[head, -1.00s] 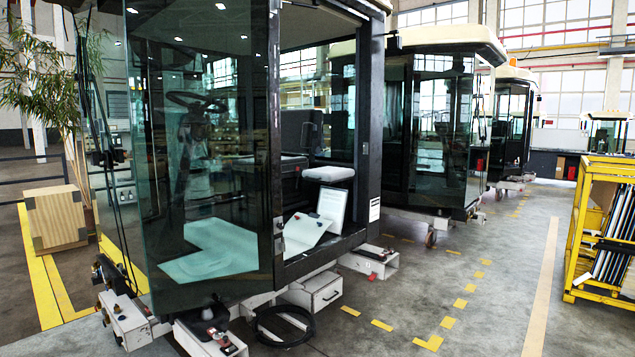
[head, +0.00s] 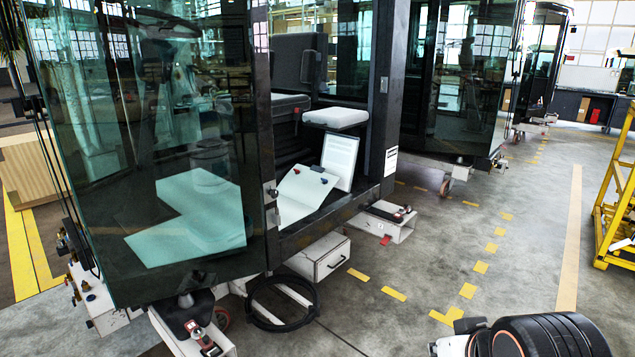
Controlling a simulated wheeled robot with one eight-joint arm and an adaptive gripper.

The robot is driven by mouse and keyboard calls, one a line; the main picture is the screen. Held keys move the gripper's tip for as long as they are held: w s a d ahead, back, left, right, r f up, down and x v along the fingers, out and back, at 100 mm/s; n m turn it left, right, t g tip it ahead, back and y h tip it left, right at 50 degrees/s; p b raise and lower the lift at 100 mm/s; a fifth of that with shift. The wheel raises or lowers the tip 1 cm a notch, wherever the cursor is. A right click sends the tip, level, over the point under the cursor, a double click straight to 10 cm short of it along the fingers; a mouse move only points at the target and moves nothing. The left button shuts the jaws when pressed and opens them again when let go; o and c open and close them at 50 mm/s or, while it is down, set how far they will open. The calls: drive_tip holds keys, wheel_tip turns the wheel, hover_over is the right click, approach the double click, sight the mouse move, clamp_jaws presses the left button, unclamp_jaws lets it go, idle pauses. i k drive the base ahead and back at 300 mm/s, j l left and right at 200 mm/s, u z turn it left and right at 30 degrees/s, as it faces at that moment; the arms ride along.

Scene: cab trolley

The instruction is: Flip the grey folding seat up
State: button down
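The grey folding seat (head: 336,118) is in the open doorway of the nearest cab, in the middle of the head view. Its light grey cushion lies flat, folded down, with a dark upright part behind it. Nothing touches the cushion from above. A part of my own arm, black with an orange ring, shows at the bottom right, well apart from the seat. My gripper is not in view, so its state is hidden.
A white panel (head: 342,160) and a sheet (head: 303,195) with small knobs are below the seat. A white drawer box (head: 320,257) and a black coiled hose (head: 283,303) are by the cab. A yellow rack (head: 620,205) stands right; the floor (head: 500,235) between is clear.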

sight(335, 119)
drive_tip(key=i+z, duration=0.1)
drive_tip(key=i, duration=0.4)
drive_tip(key=i+j+z, duration=0.1)
drive_tip(key=i, duration=0.35)
drive_tip(key=i+j+z, duration=0.15)
drive_tip(key=i, duration=0.3)
drive_tip(key=i+j+z, duration=0.1)
drive_tip(key=i, duration=0.4)
drive_tip(key=i+j+z, duration=0.1)
drive_tip(key=i+j, duration=0.15)
drive_tip(key=i, duration=0.2)
drive_tip(key=i+j+z, duration=0.1)
drive_tip(key=i, duration=0.35)
drive_tip(key=j, duration=0.1)
